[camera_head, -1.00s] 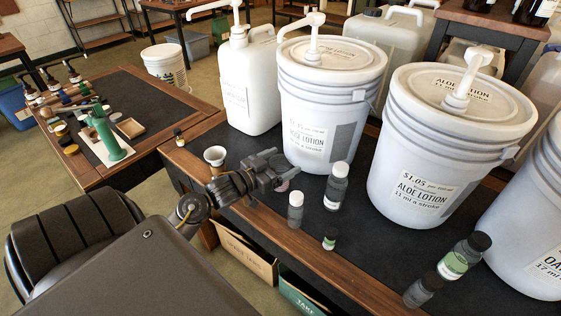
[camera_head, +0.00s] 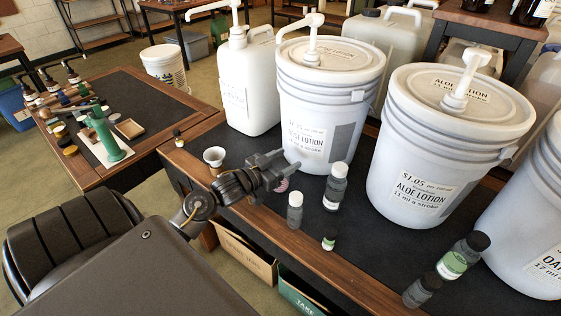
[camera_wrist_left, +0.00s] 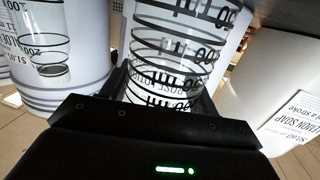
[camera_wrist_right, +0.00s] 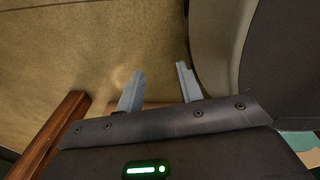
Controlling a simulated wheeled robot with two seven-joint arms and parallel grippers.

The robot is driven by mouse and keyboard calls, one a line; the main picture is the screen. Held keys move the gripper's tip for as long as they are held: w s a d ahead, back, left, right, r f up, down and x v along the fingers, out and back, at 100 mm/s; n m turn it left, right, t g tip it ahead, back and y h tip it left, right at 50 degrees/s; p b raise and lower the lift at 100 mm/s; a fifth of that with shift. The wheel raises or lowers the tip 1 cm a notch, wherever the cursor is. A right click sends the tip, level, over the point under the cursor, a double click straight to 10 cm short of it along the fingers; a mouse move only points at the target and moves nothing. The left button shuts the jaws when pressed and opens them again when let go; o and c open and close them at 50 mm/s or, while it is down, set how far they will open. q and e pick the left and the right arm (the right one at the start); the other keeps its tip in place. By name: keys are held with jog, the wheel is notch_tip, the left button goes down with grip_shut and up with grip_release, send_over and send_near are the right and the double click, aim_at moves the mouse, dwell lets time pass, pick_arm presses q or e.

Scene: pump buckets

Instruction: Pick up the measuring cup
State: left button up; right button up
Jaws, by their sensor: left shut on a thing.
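The measuring cup (camera_wrist_left: 180,50) is clear with black rings and number marks. In the left wrist view it fills the space between the two dark fingers of my left gripper (camera_wrist_left: 165,88), which is shut on it. In the head view my left gripper (camera_head: 284,168) is low in front of the middle bucket, and I cannot make out the clear cup there. My right gripper (camera_wrist_right: 158,85) shows only in the right wrist view. Its fingers are apart with nothing between them.
White lotion buckets (camera_head: 325,100) (camera_head: 420,150) and a pump jug (camera_head: 245,85) stand behind my left gripper. Small bottles (camera_head: 336,187) (camera_head: 295,210) stand close to its right. A small white cup (camera_head: 214,156) is to its left. Another marked clear vessel (camera_wrist_left: 48,52) shows in the left wrist view.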

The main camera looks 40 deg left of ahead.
pick_arm(q)
jog(key=shift+r, duration=0.1)
